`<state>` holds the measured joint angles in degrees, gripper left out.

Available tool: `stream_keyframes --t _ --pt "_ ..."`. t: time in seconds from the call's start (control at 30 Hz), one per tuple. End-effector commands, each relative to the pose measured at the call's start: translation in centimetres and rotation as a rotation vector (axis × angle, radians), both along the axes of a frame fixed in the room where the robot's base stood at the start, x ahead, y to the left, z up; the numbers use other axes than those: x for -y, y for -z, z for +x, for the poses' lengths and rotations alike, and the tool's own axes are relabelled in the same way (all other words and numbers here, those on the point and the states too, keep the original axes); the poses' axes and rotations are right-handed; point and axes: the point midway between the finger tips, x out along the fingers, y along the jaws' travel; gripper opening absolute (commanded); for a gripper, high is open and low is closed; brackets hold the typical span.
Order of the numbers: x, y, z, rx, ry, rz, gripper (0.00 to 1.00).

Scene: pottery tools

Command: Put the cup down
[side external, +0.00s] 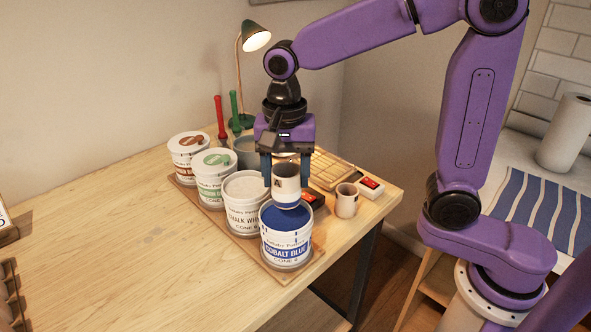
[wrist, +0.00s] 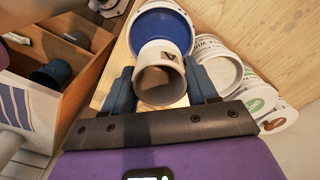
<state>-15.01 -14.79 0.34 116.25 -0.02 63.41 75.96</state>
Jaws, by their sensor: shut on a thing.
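My gripper (side external: 286,172) is shut on a pale cup (side external: 287,184) with a dark mark on its side. The cup is upright above the open cobalt blue glaze bucket (side external: 288,238), and its lower edge looks blue. In the wrist view, the cup (wrist: 160,77) sits between my gripper's blue fingers (wrist: 160,88), with its open mouth toward the camera. The blue glaze bucket (wrist: 163,28) shows behind it. A second pale cup (side external: 347,201) stands on the table to the right of the bucket.
Chalk white (side external: 243,207), green-label (side external: 210,182) and brown-label (side external: 187,155) buckets stand in a row on a wooden board. A red-and-white device (side external: 370,186) and a slatted wooden rack (side external: 328,168) lie behind the second cup.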

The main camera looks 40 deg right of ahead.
Motion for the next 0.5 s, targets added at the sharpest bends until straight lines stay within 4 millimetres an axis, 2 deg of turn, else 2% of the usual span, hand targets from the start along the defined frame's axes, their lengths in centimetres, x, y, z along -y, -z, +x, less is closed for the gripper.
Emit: stream_keyframes --t 0.17,0.33,0.5 --pt "4.8 -0.2 1.8 0.0 0.148 0.0 0.21" --pt "12.3 -0.5 3.2 0.002 0.372 0.0 0.21" --pt "19.3 -0.7 3.2 0.0 0.575 0.0 0.21"
